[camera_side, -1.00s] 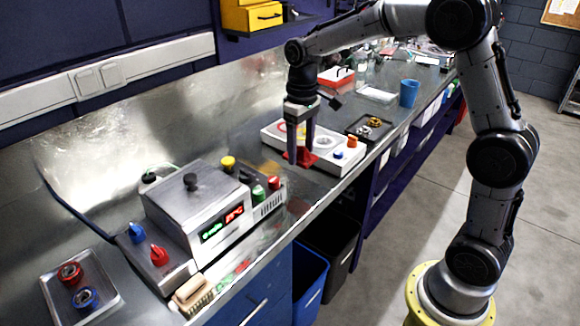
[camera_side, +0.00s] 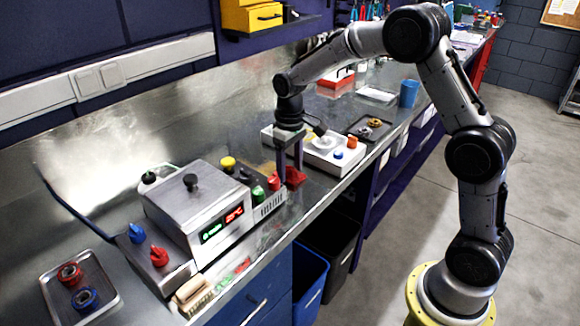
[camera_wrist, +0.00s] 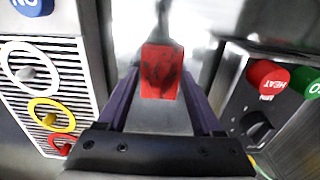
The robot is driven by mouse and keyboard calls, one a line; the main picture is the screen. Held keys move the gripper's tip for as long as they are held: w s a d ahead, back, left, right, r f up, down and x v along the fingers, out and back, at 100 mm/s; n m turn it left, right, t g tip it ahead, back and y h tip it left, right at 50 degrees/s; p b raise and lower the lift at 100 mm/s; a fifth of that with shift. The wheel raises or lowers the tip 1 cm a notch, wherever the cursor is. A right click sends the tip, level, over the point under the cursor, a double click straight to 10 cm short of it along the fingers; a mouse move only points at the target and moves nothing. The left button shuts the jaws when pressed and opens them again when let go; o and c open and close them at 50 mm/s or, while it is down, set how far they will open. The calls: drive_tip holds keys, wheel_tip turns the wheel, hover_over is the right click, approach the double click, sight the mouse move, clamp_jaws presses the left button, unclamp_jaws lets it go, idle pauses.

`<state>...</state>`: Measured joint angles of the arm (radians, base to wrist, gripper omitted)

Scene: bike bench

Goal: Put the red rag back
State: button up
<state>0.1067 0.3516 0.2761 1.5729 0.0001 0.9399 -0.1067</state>
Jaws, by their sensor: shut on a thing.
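My gripper (camera_side: 289,170) is shut on the red rag (camera_side: 295,177). In the side view the rag shows at the fingertips, low over the bench, just right of the red knob on the button strip. In the wrist view the rag (camera_wrist: 160,70) is a dark-stained red block between the two purple fingers (camera_wrist: 160,88). The fingers partly hide it in the side view. I cannot tell whether the rag touches the bench.
The strip with a red HEAT knob (camera_wrist: 267,76) and a green knob (camera_side: 258,194) is close beside the gripper. A white panel (camera_side: 336,166) with rings and knobs lies on its other side. A black tray (camera_side: 370,130) and blue cup (camera_side: 409,93) stand farther back.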

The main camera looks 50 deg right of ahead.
sight(290, 168)
drive_tip(key=shift+f, duration=0.1)
drive_tip(key=o, duration=1.3)
wheel_tip(290, 168, up, 12)
drive_tip(key=shift+s+r, duration=0.1)
drive_tip(key=shift+r, duration=0.15)
drive_tip(key=s+a+r+t, duration=0.2)
drive_tip(key=s+r, duration=0.3)
drive_tip(key=s, duration=0.3)
drive_tip(key=s+a+f+t, duration=0.1)
drive_tip(key=s, duration=0.5)
drive_tip(key=s+a+f+t, duration=0.1)
drive_tip(key=s, duration=0.6)
drive_tip(key=s+f+t, duration=0.1)
drive_tip(key=s+f, duration=0.1)
drive_tip(key=s, duration=0.5)
drive_tip(key=shift+a+t, duration=0.3)
drive_tip(key=shift+a, duration=0.1)
